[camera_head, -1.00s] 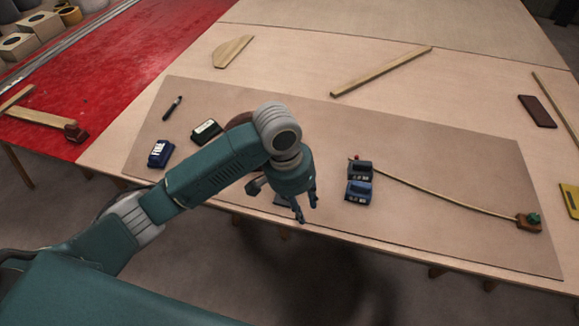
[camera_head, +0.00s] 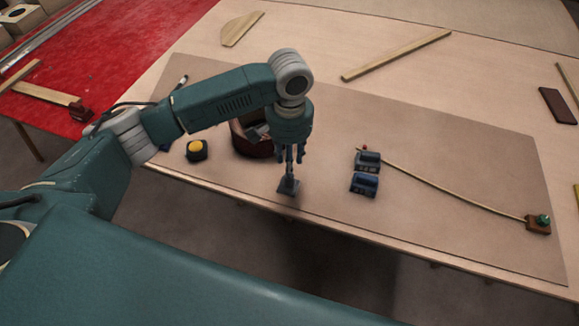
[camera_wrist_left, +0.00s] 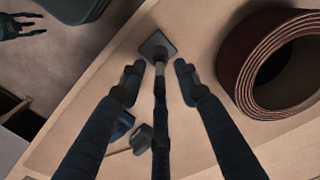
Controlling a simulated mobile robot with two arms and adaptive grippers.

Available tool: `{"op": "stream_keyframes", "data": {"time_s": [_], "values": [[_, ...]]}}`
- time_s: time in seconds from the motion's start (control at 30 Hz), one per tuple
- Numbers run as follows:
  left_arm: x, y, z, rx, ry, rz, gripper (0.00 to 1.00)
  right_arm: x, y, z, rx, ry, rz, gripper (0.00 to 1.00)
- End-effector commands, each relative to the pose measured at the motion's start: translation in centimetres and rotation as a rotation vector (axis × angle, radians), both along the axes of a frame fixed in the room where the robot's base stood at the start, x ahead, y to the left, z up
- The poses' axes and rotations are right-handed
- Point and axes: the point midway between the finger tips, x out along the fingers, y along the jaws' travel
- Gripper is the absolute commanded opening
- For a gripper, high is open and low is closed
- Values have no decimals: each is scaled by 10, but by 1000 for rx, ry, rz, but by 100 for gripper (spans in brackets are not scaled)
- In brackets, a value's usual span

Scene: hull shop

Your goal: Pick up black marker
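The black marker (camera_head: 182,80) lies on the brown mat at the far left of the bench. In the head view my left arm covers most of it; one end shows above the arm. The wrist view does not show it. My left gripper (camera_head: 289,155) points down over the mat near the bench's front edge, well right of the marker. Its fingers (camera_wrist_left: 158,75) are spread, above a small dark grey square-ended thing (camera_head: 288,186), also in the wrist view (camera_wrist_left: 157,45); I see no grip on it. My right gripper (camera_wrist_left: 22,27) shows open in the wrist view's corner.
A brown sandpaper-like roll (camera_wrist_left: 285,60) stands beside my left gripper. A tape measure (camera_head: 196,151) with a yellow disc lies left of it. Two dark blue devices (camera_head: 366,172) sit to the right.

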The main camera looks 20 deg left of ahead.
Motion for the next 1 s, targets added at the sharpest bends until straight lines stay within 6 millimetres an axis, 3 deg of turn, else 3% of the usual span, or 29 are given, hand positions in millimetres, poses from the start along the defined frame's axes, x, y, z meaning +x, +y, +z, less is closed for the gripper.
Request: {"op": "stream_keyframes", "data": {"time_s": [0.2, 0.5, 0.67, 1.0], "values": [[-1, 1, -30, 1, 2, 0, 32, 0, 0, 9, 0, -1, 0, 45], [0, 1, -36, 0, 0, -1, 32, 0, 0, 8, 0, -1, 0, 45], [-1, 1, -36, 0, 0, -1, 0, 0, 0, 8, 0, -1, 0, 45], [0, 0, -36, 0, 0, -1, 0, 0, 0, 8, 0, -1, 0, 45]]}}
